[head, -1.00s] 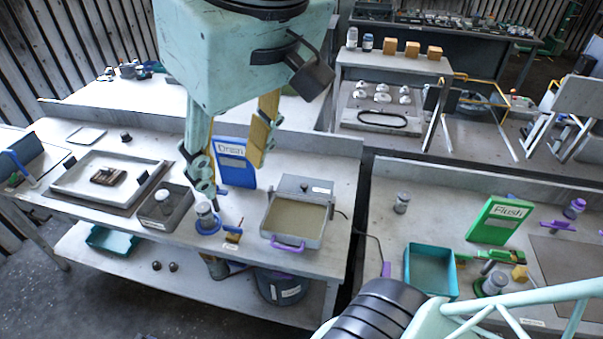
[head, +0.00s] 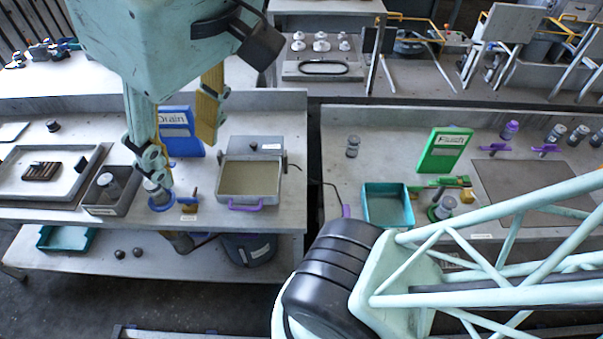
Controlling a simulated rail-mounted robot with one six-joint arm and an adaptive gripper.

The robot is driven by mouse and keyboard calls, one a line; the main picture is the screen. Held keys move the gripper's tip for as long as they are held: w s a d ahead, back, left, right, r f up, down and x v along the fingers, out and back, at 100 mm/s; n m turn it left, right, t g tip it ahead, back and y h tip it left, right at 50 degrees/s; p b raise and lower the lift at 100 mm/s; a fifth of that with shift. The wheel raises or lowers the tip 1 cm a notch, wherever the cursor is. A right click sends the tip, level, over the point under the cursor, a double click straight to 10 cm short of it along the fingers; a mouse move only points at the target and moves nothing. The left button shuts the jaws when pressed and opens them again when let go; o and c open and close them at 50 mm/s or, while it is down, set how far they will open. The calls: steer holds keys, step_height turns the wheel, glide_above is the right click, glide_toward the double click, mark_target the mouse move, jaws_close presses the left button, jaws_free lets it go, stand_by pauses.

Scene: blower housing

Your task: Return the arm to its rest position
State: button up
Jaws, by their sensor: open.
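My gripper (head: 188,165) hangs from the teal wrist housing in the upper left of the head view. Its two fingers, one teal and one yellowish, are spread apart with nothing between them. It shows in front of the left bench, over the blue Drain sign (head: 181,131) and the jar on a blue ring (head: 160,196). I cannot tell its exact height above the bench. My light teal lattice arm link and black joint fill the lower right of the view.
The left bench (head: 262,215) holds a tray (head: 20,180), a grey bin (head: 103,204) and a pan with a purple handle (head: 252,178). The right bench holds a green Flush sign (head: 443,150) and a teal bin (head: 388,206). A dark gap separates the benches.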

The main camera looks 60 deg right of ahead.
step_height(320, 180, down, 9)
steer(key=b, duration=0.7)
steer(key=shift+s, duration=0.25)
steer(key=shift+r, duration=0.15)
stand_by(0.6)
